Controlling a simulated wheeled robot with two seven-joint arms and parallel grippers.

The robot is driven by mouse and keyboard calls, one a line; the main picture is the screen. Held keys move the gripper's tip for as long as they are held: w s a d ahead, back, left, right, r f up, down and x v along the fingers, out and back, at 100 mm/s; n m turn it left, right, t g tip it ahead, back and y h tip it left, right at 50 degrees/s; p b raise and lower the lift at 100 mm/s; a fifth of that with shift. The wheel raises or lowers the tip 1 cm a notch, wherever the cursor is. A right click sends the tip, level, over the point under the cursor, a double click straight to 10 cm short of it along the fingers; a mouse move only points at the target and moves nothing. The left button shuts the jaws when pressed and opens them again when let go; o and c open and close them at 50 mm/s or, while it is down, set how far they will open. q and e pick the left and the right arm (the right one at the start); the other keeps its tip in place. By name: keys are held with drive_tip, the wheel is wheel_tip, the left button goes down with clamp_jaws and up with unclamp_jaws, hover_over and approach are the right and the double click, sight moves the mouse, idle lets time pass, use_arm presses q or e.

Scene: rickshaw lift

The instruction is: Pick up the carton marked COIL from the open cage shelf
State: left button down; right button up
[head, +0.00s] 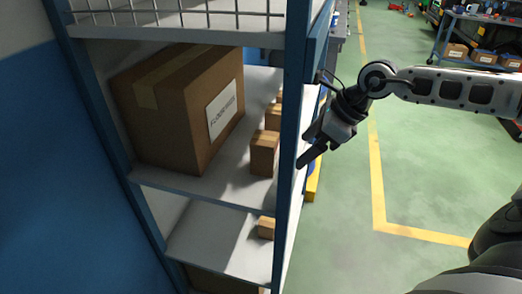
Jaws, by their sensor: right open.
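No carton with a readable COIL mark shows in the head view. The blue-framed shelf (292,120) stands at the left with grey boards. A large brown carton (160,120) sits on its middle board, with a white label whose word looks like FLOORWASH. Small brown cartons, one of them nearer (264,153), stand on the same board behind the front post, with no mark I can read. My right gripper (307,148) is open and empty, just right of the blue post and outside the shelf. My left gripper is not in view.
Wire mesh (180,14) edges the board above. A lower board (215,238) carries a small carton (266,227). A blue wall (60,200) is close on the left. Green floor (410,170) with yellow lines is free at the right. A cart with cartons (483,58) stands far right.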

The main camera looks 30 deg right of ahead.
sight(269, 138)
drive_tip(key=w+a, duration=0.2)
drive_tip(key=w+a+p, duration=0.1)
drive_tip(key=w, duration=0.1)
drive_tip(key=shift+w+a+r, duration=0.1)
drive_tip(key=shift+a, duration=0.25)
drive_tip(key=shift+w+a+r+p, duration=0.1)
drive_tip(key=shift+w+a+p, duration=0.65)
drive_tip(key=shift+w+a, duration=0.15)
drive_tip(key=x, duration=0.2)
drive_tip(key=shift+w+f+p, duration=0.1)
drive_tip(key=shift+f+p, duration=0.2)
drive_tip(key=shift+w+f, duration=0.1)
drive_tip(key=shift+f, duration=0.25)
drive_tip(key=shift+c, duration=0.2)
drive_tip(key=c, duration=1.3)
